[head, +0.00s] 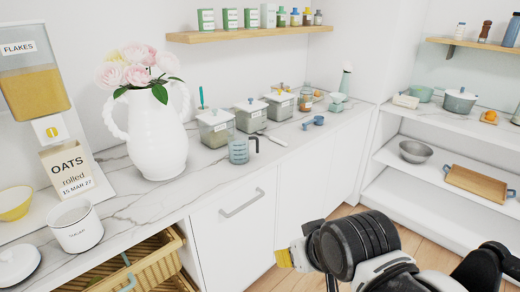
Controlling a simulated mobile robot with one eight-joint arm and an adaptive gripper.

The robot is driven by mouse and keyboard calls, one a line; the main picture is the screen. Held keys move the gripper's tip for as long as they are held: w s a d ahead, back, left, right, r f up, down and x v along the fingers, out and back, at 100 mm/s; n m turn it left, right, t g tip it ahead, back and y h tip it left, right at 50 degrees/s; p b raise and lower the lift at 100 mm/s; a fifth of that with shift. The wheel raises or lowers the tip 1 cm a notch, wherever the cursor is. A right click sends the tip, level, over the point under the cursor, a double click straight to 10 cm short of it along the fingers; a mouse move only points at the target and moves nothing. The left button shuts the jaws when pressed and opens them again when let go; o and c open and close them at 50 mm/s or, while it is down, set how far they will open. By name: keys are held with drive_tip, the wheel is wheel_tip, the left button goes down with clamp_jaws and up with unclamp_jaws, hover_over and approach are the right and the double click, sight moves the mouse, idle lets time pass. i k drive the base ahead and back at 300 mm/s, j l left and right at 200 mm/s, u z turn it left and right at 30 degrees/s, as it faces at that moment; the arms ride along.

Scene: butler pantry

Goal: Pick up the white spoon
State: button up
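A small pale utensil that looks like the white spoon (274,140) lies flat on the marble counter, in front of the lidded canisters and right of the blue measuring jug. It is small in the head view and pale against the counter. My gripper (294,257), with a yellow piece at its end, is in front of the cabinet doors, lower in the picture than the counter's front edge and well apart from the spoon. The fingers are too hidden by the wrist to show whether they are open or shut.
The blue jug (239,150) stands near the spoon's left end. Canisters (250,115) line the back, and a blue scoop (315,122) lies to the right. A large white vase (158,135) stands left. An open wicker drawer (150,270) juts out below the counter.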

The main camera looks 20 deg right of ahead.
sight(272, 139)
drive_tip(key=i+l+z, duration=0.15)
drive_tip(key=i, duration=0.7)
drive_tip(key=i+l+z, duration=0.15)
drive_tip(key=i, duration=0.75)
